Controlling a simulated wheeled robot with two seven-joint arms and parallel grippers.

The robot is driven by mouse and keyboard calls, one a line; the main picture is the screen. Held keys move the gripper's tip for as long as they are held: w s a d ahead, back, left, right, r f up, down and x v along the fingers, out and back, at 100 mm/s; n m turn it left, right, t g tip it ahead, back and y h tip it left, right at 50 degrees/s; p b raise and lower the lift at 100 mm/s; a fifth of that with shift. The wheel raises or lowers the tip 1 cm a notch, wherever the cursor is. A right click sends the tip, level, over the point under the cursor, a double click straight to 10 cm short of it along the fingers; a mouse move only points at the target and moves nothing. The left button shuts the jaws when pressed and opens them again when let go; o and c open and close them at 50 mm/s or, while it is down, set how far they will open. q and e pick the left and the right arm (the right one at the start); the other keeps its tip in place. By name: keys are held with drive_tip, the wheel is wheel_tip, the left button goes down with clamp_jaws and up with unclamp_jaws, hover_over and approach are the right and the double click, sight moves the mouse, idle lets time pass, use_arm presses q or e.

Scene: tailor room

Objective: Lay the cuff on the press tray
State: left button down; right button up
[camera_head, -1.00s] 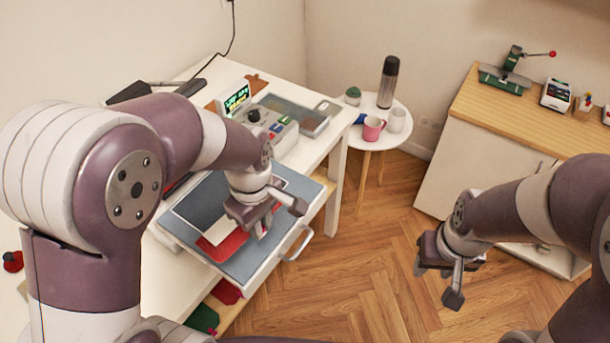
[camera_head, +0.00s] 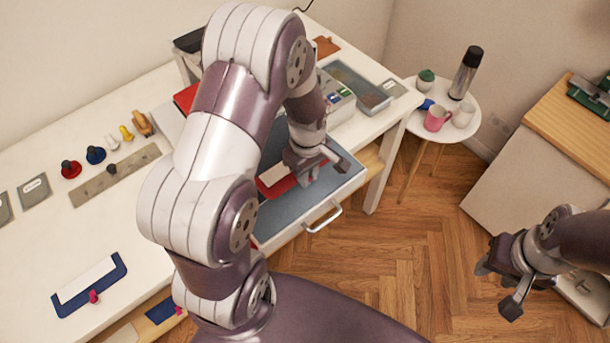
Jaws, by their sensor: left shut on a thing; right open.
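The red cuff (camera_head: 281,187) with a white strip (camera_head: 272,174) is at the blue-grey press tray (camera_head: 285,214). The tray is pulled out from the table and has a handle (camera_head: 322,216) at its front. My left gripper (camera_head: 305,174) is shut on the cuff's right end, low over the tray. My arm hides the cuff's left part and the back of the tray. I cannot tell whether the cuff rests fully on the tray. My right gripper (camera_head: 500,283) is open and empty above the floor at the right.
A blue piece with a white strip (camera_head: 88,282) and a pink clip lies on the white table (camera_head: 150,240).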

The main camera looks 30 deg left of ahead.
sight(305, 190)
use_arm(q)
drive_tip(key=f, duration=0.2)
drive_tip(key=a+f+p, duration=0.1)
drive_tip(key=f, duration=0.1)
drive_tip(key=shift+w+a+f, duration=0.1)
drive_tip(key=shift+w+f, duration=0.1)
drive_tip(key=shift+f, duration=0.15)
drive_tip(key=shift+w, duration=0.1)
drive_tip(key=shift+f, duration=0.15)
drive_tip(key=shift+f, duration=0.1)
drive_tip(key=c, duration=1.1)
unclamp_jaws()
